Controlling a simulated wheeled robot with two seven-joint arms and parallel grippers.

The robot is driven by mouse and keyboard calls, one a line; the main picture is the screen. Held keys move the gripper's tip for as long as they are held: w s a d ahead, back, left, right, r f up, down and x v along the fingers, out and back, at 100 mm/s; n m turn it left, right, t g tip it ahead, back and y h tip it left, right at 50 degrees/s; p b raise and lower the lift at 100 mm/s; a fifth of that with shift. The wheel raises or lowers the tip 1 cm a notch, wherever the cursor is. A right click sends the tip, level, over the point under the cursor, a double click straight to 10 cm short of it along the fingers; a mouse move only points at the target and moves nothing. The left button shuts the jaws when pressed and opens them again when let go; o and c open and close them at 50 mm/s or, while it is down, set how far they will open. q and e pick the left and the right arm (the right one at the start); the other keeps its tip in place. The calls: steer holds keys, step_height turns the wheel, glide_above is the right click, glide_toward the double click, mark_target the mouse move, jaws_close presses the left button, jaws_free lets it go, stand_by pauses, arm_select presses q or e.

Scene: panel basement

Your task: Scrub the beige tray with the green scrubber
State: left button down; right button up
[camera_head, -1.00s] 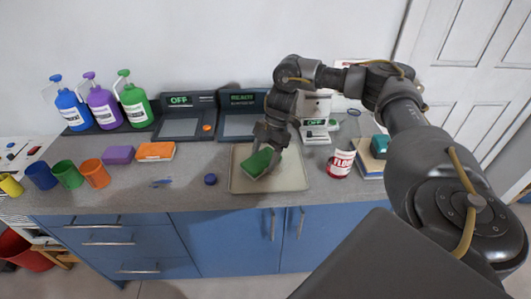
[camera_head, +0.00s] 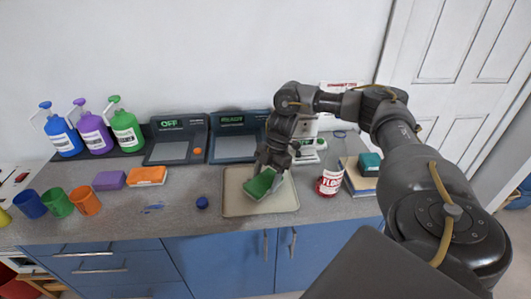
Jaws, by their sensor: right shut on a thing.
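The beige tray (camera_head: 237,205) lies flat on the grey counter, near its front edge and in the middle of the view. The green scrubber (camera_head: 259,184) is over the tray, tilted, in the jaws of my right gripper (camera_head: 272,170). My right gripper points down and is shut on the scrubber. I cannot tell whether the scrubber's lower edge touches the tray. My left gripper is not in view.
A red-labelled jar (camera_head: 329,182) and a stack of books (camera_head: 361,178) stand right of the tray. A small blue object (camera_head: 202,202) lies to its left. Black panels (camera_head: 236,145) stand behind.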

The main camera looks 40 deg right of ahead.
mark_target(255, 180)
steer(key=shift+w+a+p, duration=0.5)
steer(key=shift+w+a, duration=0.25)
steer(key=shift+a, duration=0.3)
steer(key=shift+w+a, duration=0.3)
steer(key=shift+a, duration=0.1)
steer(key=shift+r+p, duration=0.1)
steer(key=shift+p, duration=0.5)
steer(key=shift+d, duration=0.1)
steer(key=shift+s+d+p, duration=0.55)
steer(key=shift+s+d, duration=0.6)
steer(key=shift+d, duration=0.25)
steer(key=shift+p, duration=0.4)
